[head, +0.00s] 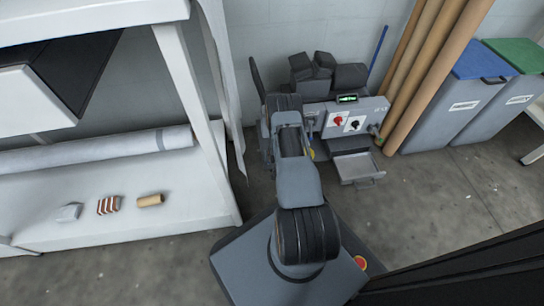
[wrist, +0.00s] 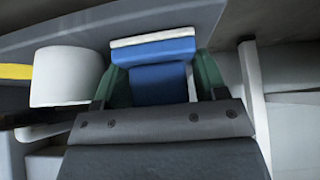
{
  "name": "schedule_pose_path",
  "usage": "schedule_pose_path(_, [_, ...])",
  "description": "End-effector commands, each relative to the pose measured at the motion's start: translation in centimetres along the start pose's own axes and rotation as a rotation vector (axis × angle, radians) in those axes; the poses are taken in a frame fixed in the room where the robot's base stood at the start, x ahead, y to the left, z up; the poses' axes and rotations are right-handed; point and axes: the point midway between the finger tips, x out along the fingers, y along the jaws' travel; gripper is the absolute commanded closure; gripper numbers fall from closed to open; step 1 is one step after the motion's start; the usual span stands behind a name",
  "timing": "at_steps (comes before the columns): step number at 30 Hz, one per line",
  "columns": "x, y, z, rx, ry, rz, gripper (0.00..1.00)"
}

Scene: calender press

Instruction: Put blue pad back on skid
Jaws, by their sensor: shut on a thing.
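The blue pad (wrist: 158,72) shows in the wrist view, with a pale strip along its far edge. My gripper (wrist: 160,78) has its green fingers on either side of the pad and is shut on it. The far part of the pad lies close to a grey surface; I cannot tell whether it touches. In the head view my arm reaches away toward the machine and hides the gripper and pad. I cannot make out the skid for certain in either view.
A grey machine with a control panel (head: 352,118) and a pulled-out tray (head: 358,168) stands ahead. A white cylinder (wrist: 66,76) is left of the pad. A white shelf (head: 120,220) is at left. Tall brown tubes (head: 425,75) and lidded bins (head: 455,110) are at right.

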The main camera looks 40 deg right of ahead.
Motion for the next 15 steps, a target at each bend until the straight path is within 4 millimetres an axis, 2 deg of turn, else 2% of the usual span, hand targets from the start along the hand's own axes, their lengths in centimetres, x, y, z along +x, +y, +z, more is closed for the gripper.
schedule_pose_path(7, [0.23,0.03,0.2,0.001,-0.001,0.0,0.53])
schedule_pose_path(8, [0.22,0.03,0.18,0.001,0.0,0.0,0.33])
schedule_pose_path(9, [0.2,0.04,0.16,0.001,0.0,0.0,0.29])
schedule_pose_path(11, [0.2,0.05,0.16,0.001,0.0,0.001,0.24])
schedule_pose_path(15, [0.2,0.06,0.16,0.001,0.0,0.001,0.24])
